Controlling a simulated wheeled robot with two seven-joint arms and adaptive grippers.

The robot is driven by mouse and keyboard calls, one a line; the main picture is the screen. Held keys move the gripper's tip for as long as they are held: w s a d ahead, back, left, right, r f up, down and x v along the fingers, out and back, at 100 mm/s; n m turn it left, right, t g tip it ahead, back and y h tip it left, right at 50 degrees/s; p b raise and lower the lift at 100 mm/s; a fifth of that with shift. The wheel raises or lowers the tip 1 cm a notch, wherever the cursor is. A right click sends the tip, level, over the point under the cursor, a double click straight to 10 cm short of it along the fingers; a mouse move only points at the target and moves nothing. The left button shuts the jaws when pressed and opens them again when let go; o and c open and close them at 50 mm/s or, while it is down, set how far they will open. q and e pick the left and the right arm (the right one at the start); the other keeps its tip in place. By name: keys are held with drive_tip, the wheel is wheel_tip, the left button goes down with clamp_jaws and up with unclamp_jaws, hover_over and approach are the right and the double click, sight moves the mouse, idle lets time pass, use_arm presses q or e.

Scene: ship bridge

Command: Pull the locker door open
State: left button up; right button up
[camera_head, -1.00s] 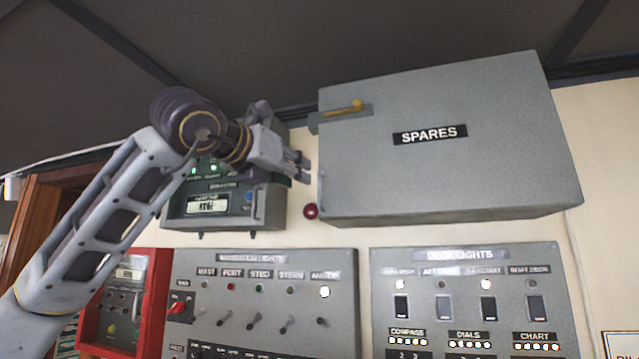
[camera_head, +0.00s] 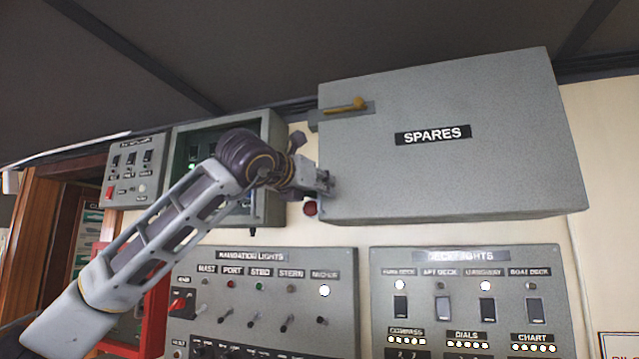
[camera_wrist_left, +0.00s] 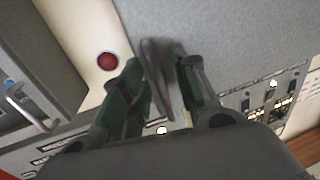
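The grey locker door (camera_head: 450,165) labelled SPARES is shut, high on the wall in the head view. A yellow latch lever (camera_head: 347,105) lies roughly level at its upper left corner. My left gripper (camera_head: 326,184) is at the door's lower left edge, largely covering the handle there. In the left wrist view the dark handle bar (camera_wrist_left: 156,78) stands between my two green-padded fingers (camera_wrist_left: 163,88). The fingers are apart, one on each side of the bar, with a gap visible on the right. Any contact on the left side is unclear. My right gripper is out of view.
A red knob or lamp (camera_head: 310,208) sits just below left of my gripper. A grey cabinet (camera_head: 272,130) is behind my forearm, with a switch box (camera_head: 137,160) left of it. Navigation lights (camera_head: 340,270) and deck lights (camera_head: 548,262) panels are below the locker.

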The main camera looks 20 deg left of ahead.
use_arm(q)
drive_tip(key=shift+w, duration=0.15)
clamp_jaws()
idle(0.5)
